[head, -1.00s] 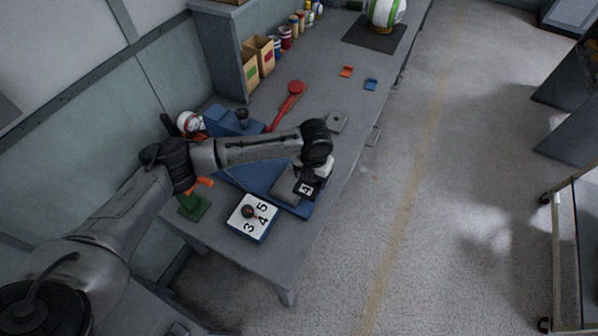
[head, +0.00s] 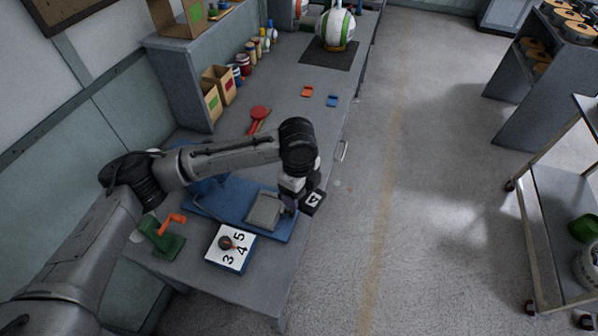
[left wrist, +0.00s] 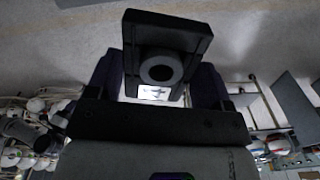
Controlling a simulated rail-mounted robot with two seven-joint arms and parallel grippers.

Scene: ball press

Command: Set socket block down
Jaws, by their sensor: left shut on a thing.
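The socket block (head: 314,202) is a dark block with a white label bearing a black mark. My left gripper (head: 292,191) is shut on it and holds it beside the right end of the blue base, by the table's right edge. Whether it touches anything below, I cannot tell. In the left wrist view the socket block (left wrist: 190,35) sits between the fingers, with a grey round socket ring and a bright label. My right gripper is not in view.
The blue base (head: 215,203) carries a grey plate (head: 264,211). A white number board (head: 218,256) with a dark round knob and a green stand (head: 168,244) with an orange handle are nearer. A red paddle (head: 259,113) lies behind my arm.

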